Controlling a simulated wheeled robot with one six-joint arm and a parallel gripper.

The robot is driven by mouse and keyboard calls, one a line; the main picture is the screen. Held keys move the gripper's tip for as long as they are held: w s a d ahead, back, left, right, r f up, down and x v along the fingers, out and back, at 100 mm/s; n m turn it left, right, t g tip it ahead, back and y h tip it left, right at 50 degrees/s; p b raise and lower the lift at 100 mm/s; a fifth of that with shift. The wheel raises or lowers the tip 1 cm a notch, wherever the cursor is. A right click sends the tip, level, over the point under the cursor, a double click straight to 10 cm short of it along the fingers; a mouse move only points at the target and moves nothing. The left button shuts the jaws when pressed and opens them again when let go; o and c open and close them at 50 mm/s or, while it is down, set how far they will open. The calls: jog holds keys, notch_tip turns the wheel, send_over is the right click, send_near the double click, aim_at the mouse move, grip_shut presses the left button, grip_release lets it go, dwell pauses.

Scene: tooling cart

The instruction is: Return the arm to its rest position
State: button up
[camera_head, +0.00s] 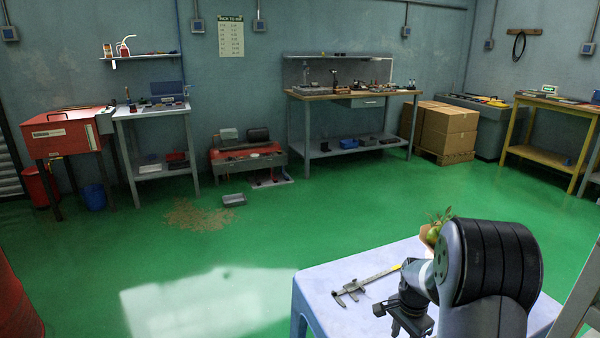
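My arm rises at the lower right, a grey link with a large black ribbed joint cover. It is folded over the light blue-white table (325,280). My gripper (390,318) is dark and hangs low over the near part of the table. Its fingertips are small and partly hidden, so I cannot tell whether it is open or shut. I see nothing clearly held in it. A caliper (362,286) lies on the table to the left of my gripper and looks apart from it.
A small green leafy thing (437,230) shows behind my arm, partly hidden. Green floor (270,230) is open beyond the table. A workbench (350,95), cardboard boxes (448,130), a red cabinet (68,132) and a yellow bench (545,155) stand along the walls.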

notch_tip(320, 180, down, 4)
jog(key=shift+s+r, duration=0.1)
jog(key=shift+r+n, duration=0.15)
jog(key=shift+n, duration=0.25)
jog(key=n, duration=0.4)
jog(key=shift+b, duration=0.35)
jog(key=n, duration=0.4)
jog(key=n+b, duration=0.1)
jog(key=n, duration=0.3)
jog(key=shift+n, duration=0.3)
jog(key=n+b, duration=0.1)
jog(key=n, duration=0.3)
jog(key=shift+r+p, duration=0.55)
jog(key=shift+r, duration=2)
jog(key=shift+a+r, duration=0.1)
